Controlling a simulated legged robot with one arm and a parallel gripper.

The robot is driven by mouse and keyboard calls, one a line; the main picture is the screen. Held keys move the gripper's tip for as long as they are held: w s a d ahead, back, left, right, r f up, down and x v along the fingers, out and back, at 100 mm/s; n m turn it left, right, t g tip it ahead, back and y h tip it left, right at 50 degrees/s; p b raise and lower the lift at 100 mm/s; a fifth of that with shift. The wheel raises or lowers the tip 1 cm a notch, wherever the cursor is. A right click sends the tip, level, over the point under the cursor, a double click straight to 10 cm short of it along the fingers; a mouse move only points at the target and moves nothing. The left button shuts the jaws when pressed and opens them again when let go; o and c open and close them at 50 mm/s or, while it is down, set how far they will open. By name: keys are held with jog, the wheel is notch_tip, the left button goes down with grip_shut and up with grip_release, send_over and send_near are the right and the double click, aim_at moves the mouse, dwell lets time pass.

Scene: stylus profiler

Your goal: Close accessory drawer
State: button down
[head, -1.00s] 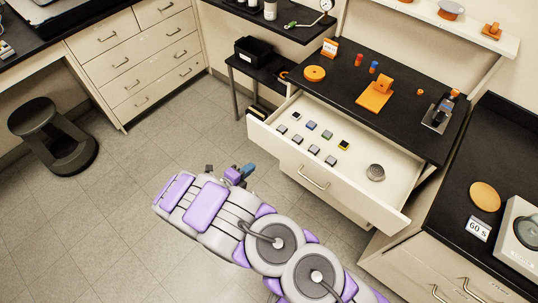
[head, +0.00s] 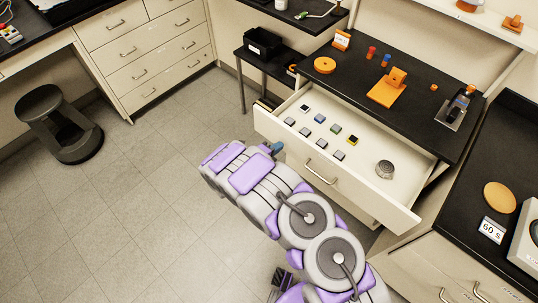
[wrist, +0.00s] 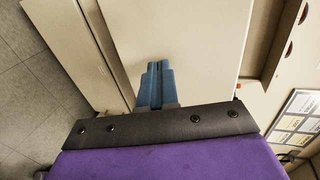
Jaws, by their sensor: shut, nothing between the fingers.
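The accessory drawer (head: 402,212) is pulled out from under the black-topped bench in the head view. Its white tray holds several small blocks and a round metal piece (head: 384,169). Its front carries a bar handle (head: 320,172). My gripper (head: 278,148) is near the left part of the drawer front, mostly hidden behind my arm. In the wrist view my gripper (wrist: 156,68) shows its blue fingers together and empty, in front of a cream panel (wrist: 200,35). I cannot tell whether the fingertips touch that panel.
The bench top (head: 350,70) bears an orange disc (head: 325,65), an orange stand (head: 388,88) and a small instrument (head: 455,108). A dark stool (head: 58,122) stands at left. A side counter (head: 465,190) is at right. The floor between is clear.

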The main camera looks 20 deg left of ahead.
jog(key=shift+w+d, duration=0.2)
jog(key=shift+w, duration=0.25)
